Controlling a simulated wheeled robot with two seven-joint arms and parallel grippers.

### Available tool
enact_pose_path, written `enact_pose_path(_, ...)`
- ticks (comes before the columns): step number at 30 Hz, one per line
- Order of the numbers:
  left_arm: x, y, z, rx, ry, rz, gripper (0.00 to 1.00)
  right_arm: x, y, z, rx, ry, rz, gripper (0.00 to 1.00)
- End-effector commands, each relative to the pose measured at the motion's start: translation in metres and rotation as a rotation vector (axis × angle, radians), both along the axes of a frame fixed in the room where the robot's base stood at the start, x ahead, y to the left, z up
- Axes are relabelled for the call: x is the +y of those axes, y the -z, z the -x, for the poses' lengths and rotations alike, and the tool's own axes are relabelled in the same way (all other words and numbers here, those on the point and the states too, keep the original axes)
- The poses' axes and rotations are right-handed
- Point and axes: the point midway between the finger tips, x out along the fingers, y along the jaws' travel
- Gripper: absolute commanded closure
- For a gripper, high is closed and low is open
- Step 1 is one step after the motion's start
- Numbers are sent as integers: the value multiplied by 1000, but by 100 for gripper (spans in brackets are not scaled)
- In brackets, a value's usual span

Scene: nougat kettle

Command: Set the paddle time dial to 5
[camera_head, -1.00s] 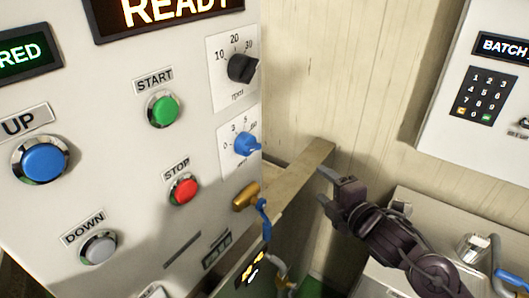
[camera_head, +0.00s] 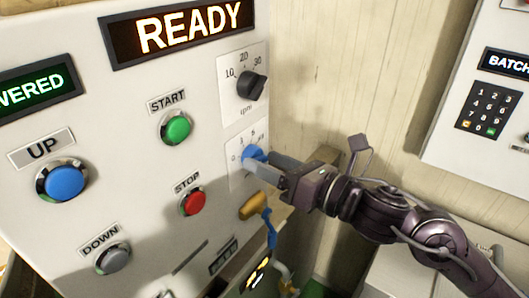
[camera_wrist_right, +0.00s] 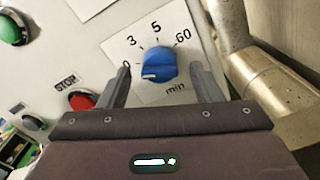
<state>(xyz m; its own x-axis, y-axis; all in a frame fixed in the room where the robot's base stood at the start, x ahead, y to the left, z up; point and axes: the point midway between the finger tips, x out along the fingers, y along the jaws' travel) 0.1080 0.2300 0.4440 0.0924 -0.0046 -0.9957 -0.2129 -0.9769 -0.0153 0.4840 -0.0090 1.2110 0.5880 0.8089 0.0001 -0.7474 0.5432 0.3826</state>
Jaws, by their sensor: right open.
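The paddle time dial is a blue knob (camera_wrist_right: 158,64) on a white plate marked 0, 3, 5, 60 and "min". In the right wrist view its white mark points left, towards the 0. In the head view the dial (camera_head: 253,152) is partly covered by my right gripper (camera_head: 258,165). The right gripper is open, with one finger on each side of the knob in the wrist view (camera_wrist_right: 159,72). I cannot tell whether the fingers touch it. My left gripper is not in view.
Above is a black rpm dial (camera_head: 252,85). Left of the plate are the green START (camera_head: 174,128) and red STOP (camera_head: 192,203) buttons. A brass handle (camera_head: 253,206) sticks out just below. A keypad panel (camera_head: 487,110) is at right.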

Motion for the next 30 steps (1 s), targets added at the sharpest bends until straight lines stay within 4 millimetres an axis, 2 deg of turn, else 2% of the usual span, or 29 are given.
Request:
enact_pose_path(5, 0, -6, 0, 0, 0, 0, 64, 11, -1, -7, 1, -1, -1, 41)
enact_pose_path(14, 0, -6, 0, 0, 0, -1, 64, 12, 1, -8, 0, 0, 1, 41)
enact_pose_path(24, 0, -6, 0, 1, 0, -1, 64, 12, 1, -8, 1, 0, 1, 85)
enact_pose_path(30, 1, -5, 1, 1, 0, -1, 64, 12, 1, -8, 12, 0, -7, 86)
